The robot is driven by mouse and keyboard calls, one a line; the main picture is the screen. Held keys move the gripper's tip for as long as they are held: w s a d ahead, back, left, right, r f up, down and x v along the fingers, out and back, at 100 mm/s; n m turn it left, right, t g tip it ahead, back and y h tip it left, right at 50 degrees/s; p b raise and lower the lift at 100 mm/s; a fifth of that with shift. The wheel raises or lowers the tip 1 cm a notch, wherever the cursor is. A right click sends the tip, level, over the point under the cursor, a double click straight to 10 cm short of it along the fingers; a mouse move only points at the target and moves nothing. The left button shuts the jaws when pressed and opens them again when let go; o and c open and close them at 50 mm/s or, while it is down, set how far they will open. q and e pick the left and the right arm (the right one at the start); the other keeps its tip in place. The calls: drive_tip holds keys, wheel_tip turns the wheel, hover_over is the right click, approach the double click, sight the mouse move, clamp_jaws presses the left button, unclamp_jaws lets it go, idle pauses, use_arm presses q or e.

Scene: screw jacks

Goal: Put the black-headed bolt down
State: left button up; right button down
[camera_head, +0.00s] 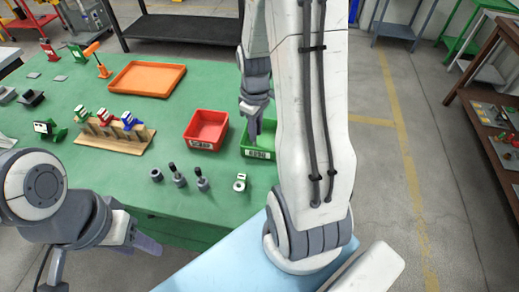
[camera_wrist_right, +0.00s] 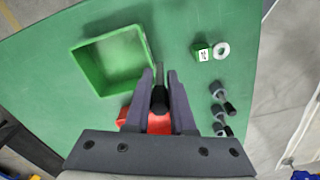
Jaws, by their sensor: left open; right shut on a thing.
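My right gripper (camera_head: 256,132) points down at the green bin (camera_head: 262,152) in the head view. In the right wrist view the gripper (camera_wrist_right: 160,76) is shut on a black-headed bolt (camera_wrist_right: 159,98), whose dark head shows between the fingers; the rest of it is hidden. The bolt is not clearly visible in the head view. My left gripper (camera_head: 102,262) is open and empty, low at the left, off the table's front edge.
The red bin (camera_head: 206,130) stands left of the green bin. Several dark bolts (camera_head: 178,178) stand upright in front, beside a small green-and-white part (camera_head: 240,182). A wooden rack (camera_head: 115,136) and an orange tray (camera_head: 147,79) lie further left on the green table (camera_head: 110,178).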

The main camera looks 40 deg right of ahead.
drive_tip(key=s+d+r+n+b, duration=0.1)
drive_tip(key=s+d+n+b, duration=0.15)
drive_tip(key=s+d, duration=0.3)
drive_tip(key=p, duration=0.2)
approach(262, 143)
wheel_tip(262, 143, down, 3)
drive_tip(key=shift+w+r, duration=0.1)
drive_tip(key=shift+r, duration=0.05)
use_arm(q)
wheel_tip(262, 143, down, 2)
use_arm(e)
drive_tip(key=shift+f, duration=0.35)
drive_tip(key=c, duration=0.8)
unclamp_jaws()
drive_tip(key=shift+r, duration=0.1)
use_arm(q)
drive_tip(key=shift+f, duration=0.1)
use_arm(e)
drive_tip(key=shift+o, duration=0.2)
drive_tip(key=shift+r, duration=0.1)
